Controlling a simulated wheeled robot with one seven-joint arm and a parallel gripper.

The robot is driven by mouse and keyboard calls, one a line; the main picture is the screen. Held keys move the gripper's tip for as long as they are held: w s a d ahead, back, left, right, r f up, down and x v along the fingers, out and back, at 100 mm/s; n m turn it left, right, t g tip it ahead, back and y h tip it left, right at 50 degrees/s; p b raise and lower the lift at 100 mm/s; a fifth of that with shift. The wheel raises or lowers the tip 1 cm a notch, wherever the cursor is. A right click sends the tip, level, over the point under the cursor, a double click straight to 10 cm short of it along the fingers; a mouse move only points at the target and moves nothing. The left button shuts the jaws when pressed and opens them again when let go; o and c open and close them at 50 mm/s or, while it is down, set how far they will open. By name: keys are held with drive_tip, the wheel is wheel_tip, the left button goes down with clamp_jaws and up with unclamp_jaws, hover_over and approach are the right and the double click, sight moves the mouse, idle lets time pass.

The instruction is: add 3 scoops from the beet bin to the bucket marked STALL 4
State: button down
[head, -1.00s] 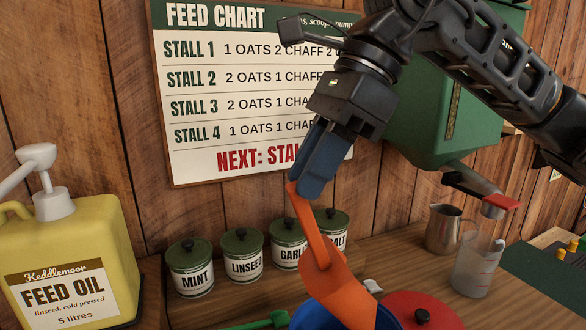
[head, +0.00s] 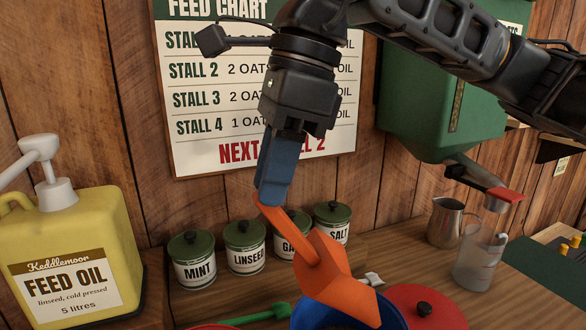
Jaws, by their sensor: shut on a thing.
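My gripper (head: 274,200) is shut on the handle of an orange scoop (head: 326,262). The scoop hangs tilted, its bowl low in front of a blue rim (head: 308,318) at the bottom edge of the head view. The blue thing is cut off and partly hidden by the scoop, so I cannot tell whether it is a bin or a bucket. What is in the scoop's bowl cannot be seen. No bin marked beet and no bucket marked STALL 4 can be read in view. The feed chart (head: 200,155) on the wall has a STALL 4 line, partly covered by my arm.
Lidded tins marked MINT (head: 195,262), LINSEED (head: 245,250), one partly hidden and SALT (head: 332,226) stand along the wall. A yellow feed oil jug (head: 115,225) is at left. A red lid (head: 440,305), metal jug (head: 444,225) and clear jug (head: 473,265) are at right.

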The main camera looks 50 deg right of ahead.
drive_tip(key=w+a+f+g+h+b, duration=0.2)
drive_tip(key=w+a+f+g+h, duration=0.2)
drive_tip(key=a, duration=0.7)
drive_tip(key=shift+w+a+f+h, duration=0.25)
drive_tip(key=shift+w+f+h, duration=0.8)
drive_tip(key=shift+w+h, duration=0.45)
